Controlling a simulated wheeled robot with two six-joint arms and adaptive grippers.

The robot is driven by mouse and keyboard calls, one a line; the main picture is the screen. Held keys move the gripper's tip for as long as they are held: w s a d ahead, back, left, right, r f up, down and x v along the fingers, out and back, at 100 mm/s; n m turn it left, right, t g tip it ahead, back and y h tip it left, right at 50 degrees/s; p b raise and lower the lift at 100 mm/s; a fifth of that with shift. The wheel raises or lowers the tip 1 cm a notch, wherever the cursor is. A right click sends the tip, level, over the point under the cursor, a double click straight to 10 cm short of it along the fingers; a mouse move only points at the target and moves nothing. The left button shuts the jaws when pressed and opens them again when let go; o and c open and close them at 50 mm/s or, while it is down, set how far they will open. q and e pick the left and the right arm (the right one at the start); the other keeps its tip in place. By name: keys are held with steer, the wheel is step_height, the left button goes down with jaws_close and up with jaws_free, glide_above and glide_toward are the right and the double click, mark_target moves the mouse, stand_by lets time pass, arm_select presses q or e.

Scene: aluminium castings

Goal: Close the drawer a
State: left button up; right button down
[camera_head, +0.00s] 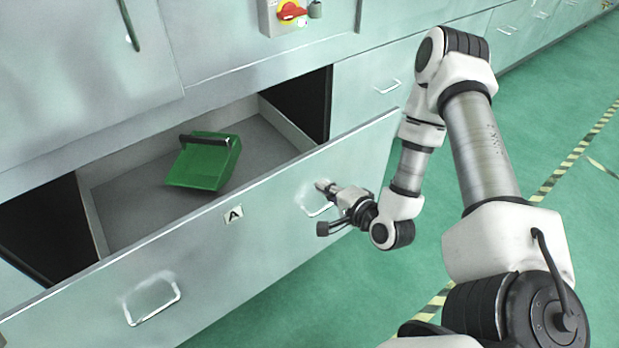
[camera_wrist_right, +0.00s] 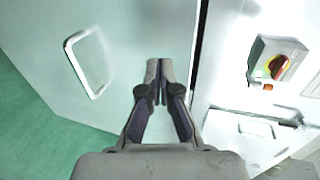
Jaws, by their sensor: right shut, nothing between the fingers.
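Drawer a (camera_head: 262,208) stands pulled open, with a pale green front and a label marked "A" (camera_head: 233,214). Its front has a left handle (camera_head: 152,300) and a right handle (camera_head: 312,205). My right gripper (camera_head: 322,185) is shut and empty, with its tips at the outer face of the drawer front, by the right handle. In the right wrist view my shut fingers (camera_wrist_right: 159,66) point at the pale front panel (camera_wrist_right: 125,45), beside a handle (camera_wrist_right: 87,64). I cannot tell whether the tips touch the panel. My left gripper is not in view.
A green scoop with a dark handle (camera_head: 203,160) lies inside the drawer. A red and yellow switch (camera_head: 291,12) is on the cabinet above. More closed drawers (camera_head: 385,75) run to the right. The green floor (camera_head: 545,120) at the right is clear, with striped tape.

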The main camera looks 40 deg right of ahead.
mark_target(303, 170)
steer(key=x, duration=0.4)
steer(key=r+x, duration=0.1)
steer(key=shift+w+d+f, duration=0.1)
steer(key=shift+w, duration=0.45)
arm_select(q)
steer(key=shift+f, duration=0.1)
arm_select(e)
steer(key=shift+w, duration=0.1)
